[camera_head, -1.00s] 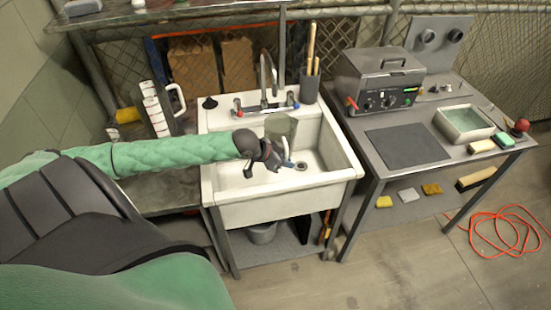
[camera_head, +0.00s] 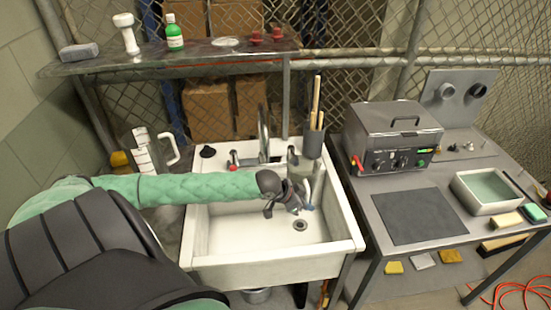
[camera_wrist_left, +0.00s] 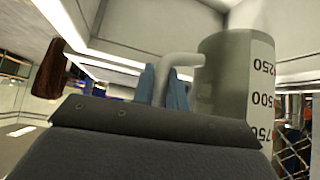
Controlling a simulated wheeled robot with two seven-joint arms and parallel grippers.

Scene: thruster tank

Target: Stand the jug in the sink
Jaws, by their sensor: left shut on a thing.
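The jug (camera_wrist_left: 222,85) is a translucent grey-green cylinder with a white scale strip marked 250, 500 and 750. Its pale handle (camera_wrist_left: 168,72) lies between the blue finger pads of my left gripper (camera_wrist_left: 164,88), which is shut on it. In the head view my left gripper (camera_head: 292,195) is over the basin of the white sink (camera_head: 275,270), behind and above the drain. There the jug's body is hard to make out, and I cannot tell if its base touches the basin. My right gripper is not in view.
A tap (camera_head: 263,135) and a dark holder (camera_head: 312,145) with sticks stand at the sink's back edge. Another jug-like vessel with a white handle (camera_head: 168,148) stands left of the sink. A metal bath (camera_head: 395,130) stands on the table to the right. The basin's front is clear.

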